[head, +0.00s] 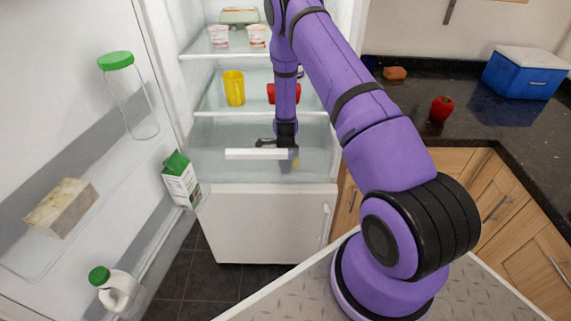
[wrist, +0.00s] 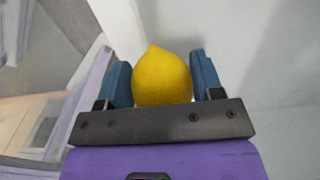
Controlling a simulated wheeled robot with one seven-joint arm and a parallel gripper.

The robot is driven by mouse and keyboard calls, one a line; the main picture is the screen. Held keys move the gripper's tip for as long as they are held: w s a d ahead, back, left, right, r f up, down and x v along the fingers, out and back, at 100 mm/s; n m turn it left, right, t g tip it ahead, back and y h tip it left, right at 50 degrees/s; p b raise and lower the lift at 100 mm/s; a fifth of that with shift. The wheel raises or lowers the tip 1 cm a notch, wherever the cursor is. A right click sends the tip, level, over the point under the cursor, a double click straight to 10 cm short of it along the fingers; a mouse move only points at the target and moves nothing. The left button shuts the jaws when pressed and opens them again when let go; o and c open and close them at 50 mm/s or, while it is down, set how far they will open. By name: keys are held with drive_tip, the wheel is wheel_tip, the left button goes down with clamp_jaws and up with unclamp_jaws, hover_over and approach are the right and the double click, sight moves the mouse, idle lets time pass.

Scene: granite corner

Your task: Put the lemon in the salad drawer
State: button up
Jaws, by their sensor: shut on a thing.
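The lemon (wrist: 162,80) is bright yellow and sits between the two blue fingers of my gripper (wrist: 160,66), which is shut on it. In the head view my gripper (head: 287,150) points down at the salad drawer (head: 225,170), a see-through bin with a white handle bar low in the open fridge. A faint yellow patch of the lemon (head: 295,163) shows behind the clear drawer front, low at my gripper. The handle bar and wrist hide part of the fingers. I cannot tell whether the lemon touches the drawer floor.
Shelves above hold a yellow mug (head: 234,88), a red item (head: 271,93) partly behind my arm, and yogurt cups (head: 218,36). The open fridge door on the left carries a milk carton (head: 181,180) and bottles. A counter with a red apple (head: 442,108) and blue cooler (head: 525,75) is right.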

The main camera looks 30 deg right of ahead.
drive_tip(key=shift+f, duration=0.1)
drive_tip(key=o, duration=1)
drive_tip(key=shift+c, duration=0.2)
wheel_tip(320, 180, up, 12)
drive_tip(key=shift+r, duration=0.25)
drive_tip(key=s+a+r+n+t, duration=0.1)
drive_tip(key=s+a+r+n, duration=0.25)
drive_tip(key=r, duration=0.65)
drive_tip(key=s+a+r+n+t+y, duration=0.1)
drive_tip(key=s+a+r+n, duration=0.2)
drive_tip(key=r, duration=0.8)
drive_tip(key=s+a+r+n+t, duration=0.1)
drive_tip(key=s+a+r+n, duration=0.3)
drive_tip(key=r, duration=0.6)
drive_tip(key=s+a+r+n, duration=0.1)
drive_tip(key=s+r+n, duration=0.3)
drive_tip(key=s, duration=0.3)
drive_tip(key=s+a+r+n+t, duration=0.1)
drive_tip(key=s+r+n, duration=0.3)
drive_tip(key=s, duration=0.4)
drive_tip(key=s+a+r+n+t+h, duration=0.1)
drive_tip(key=s+a+r+n, duration=0.1)
drive_tip(key=s+r+n, duration=0.2)
drive_tip(key=s+n, duration=0.2)
drive_tip(key=s, duration=0.2)
drive_tip(key=shift+s+r, duration=0.2)
drive_tip(key=shift+r, duration=0.1)
